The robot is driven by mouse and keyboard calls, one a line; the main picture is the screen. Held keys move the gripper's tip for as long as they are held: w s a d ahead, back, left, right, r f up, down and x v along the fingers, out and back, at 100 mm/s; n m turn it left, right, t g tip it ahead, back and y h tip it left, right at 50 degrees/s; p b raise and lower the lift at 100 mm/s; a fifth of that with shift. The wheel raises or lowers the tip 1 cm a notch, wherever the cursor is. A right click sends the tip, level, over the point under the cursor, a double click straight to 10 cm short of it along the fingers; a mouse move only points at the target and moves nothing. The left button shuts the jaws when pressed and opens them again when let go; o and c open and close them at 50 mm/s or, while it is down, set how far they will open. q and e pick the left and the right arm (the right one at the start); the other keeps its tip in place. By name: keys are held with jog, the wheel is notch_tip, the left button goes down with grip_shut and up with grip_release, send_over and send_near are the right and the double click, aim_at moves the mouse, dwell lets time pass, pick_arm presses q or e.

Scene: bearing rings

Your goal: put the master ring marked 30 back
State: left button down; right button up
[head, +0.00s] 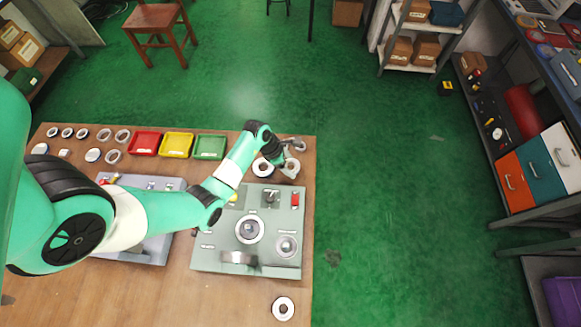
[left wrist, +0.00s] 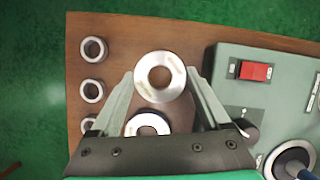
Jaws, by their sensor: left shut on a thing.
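My left gripper (head: 287,161) is low over the back right part of the wooden table. In the left wrist view its two fingers (left wrist: 160,76) are shut on a silver ring (left wrist: 160,84), one on each side. The held ring also shows in the head view (head: 291,168). A second ring with a dark centre (left wrist: 147,124) lies close beside it, left of it in the head view (head: 262,167). I cannot read the number 30 on any ring. Whether the held ring touches the table is unclear. My right gripper is not in view.
A grey-green gauge unit (head: 216,258) with a red switch (left wrist: 255,71) stands beside the gripper. Small rings (left wrist: 92,90) stand in a row nearby. Red (head: 145,143), yellow (head: 177,145) and green (head: 209,147) trays are further left. Another ring (head: 283,308) lies at the front.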

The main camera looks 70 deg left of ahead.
aim_at(288, 164)
pick_arm(q)
jog(key=shift+w+a+f, duration=0.3)
jog(key=shift+w, duration=0.05)
jog(key=shift+f, duration=0.35)
notch_tip(288, 164, down, 3)
jog(key=shift+w+a+r+b, duration=0.15)
jog(key=shift+r+b, duration=0.05)
jog(key=shift+b, duration=0.75)
jog(key=shift+f, duration=0.15)
